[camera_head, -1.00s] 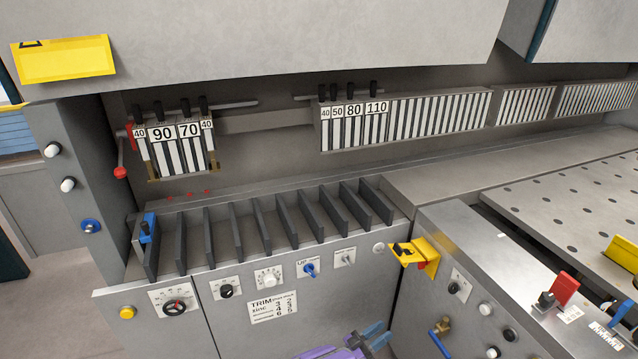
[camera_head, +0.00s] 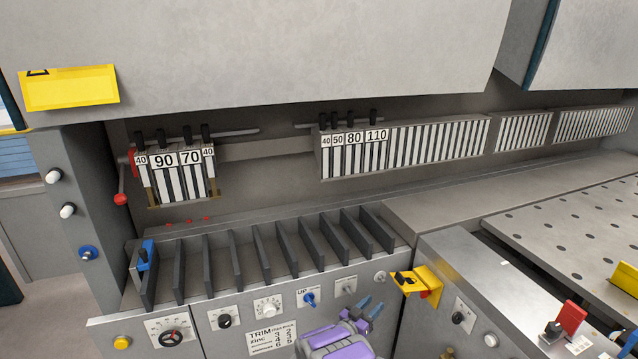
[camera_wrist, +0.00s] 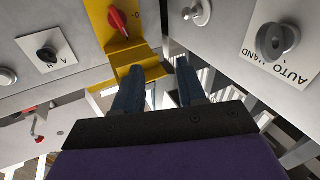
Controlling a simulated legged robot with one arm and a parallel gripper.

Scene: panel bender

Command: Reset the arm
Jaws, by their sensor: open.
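My gripper (camera_head: 369,307) shows at the bottom middle of the head view, on a purple and grey wrist, in front of the machine's front panel. In the wrist view its two blue fingers (camera_wrist: 158,88) stand apart with nothing between them. The gripper is open and empty. Ahead of it in the wrist view is a yellow bracket with a red knob (camera_wrist: 119,22). The same yellow bracket (camera_head: 428,279) is just right of the gripper in the head view. I cannot tell whether the fingers touch anything.
The front panel carries a black dial (camera_head: 171,338), a blue switch (camera_head: 309,299) and other knobs. Above it is a slotted rack (camera_head: 282,240) with dark dividers. Numbered tool segments (camera_head: 178,175) hang behind. A perforated table (camera_head: 570,225) lies at right.

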